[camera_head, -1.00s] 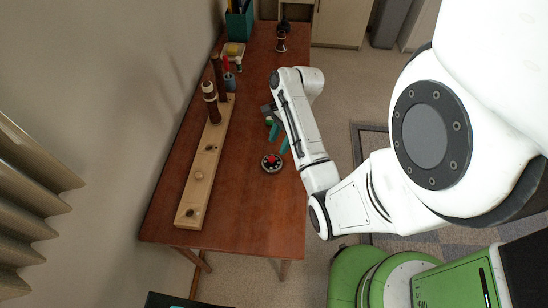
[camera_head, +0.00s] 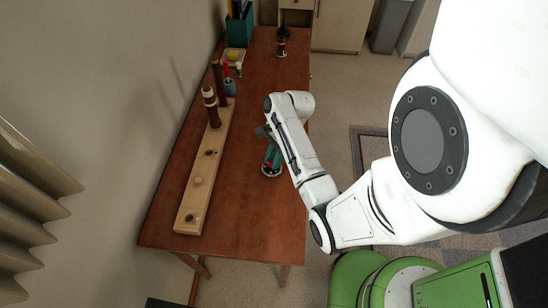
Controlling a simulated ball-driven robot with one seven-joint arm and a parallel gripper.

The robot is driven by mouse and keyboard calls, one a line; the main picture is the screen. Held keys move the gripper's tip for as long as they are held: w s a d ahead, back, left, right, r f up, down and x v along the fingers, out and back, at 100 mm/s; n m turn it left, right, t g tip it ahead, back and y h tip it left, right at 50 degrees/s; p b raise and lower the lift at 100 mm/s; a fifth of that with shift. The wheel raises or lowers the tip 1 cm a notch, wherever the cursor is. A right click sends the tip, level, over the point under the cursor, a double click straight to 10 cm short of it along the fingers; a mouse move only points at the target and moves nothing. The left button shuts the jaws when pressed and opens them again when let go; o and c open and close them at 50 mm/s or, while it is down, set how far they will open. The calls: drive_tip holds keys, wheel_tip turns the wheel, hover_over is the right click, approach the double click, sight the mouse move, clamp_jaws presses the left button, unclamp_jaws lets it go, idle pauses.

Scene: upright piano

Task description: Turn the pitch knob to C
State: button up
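A small round black device with a red centre, which looks like the pitch knob (camera_head: 268,173), sits on the wooden table near its right edge. My gripper (camera_head: 271,158) has green fingers that point down over the knob and cover much of it. I cannot tell whether the fingers touch the knob, or whether they are open or shut. The knob's letter markings are too small to read.
A long pale wooden board (camera_head: 192,206) with pegs and dark turned pieces lies along the left of the brown table (camera_head: 240,210). A green box (camera_head: 240,30), a blue cup (camera_head: 229,87) and a dark turned object (camera_head: 281,47) stand farther back. The table's front is clear.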

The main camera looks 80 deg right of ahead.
clamp_jaws()
drive_tip(key=shift+r+p, duration=0.2)
drive_tip(key=shift+p, duration=0.4)
drive_tip(key=shift+n, duration=0.4)
drive_tip(key=shift+f, duration=0.15)
drive_tip(key=shift+o, duration=2.3)
unclamp_jaws()
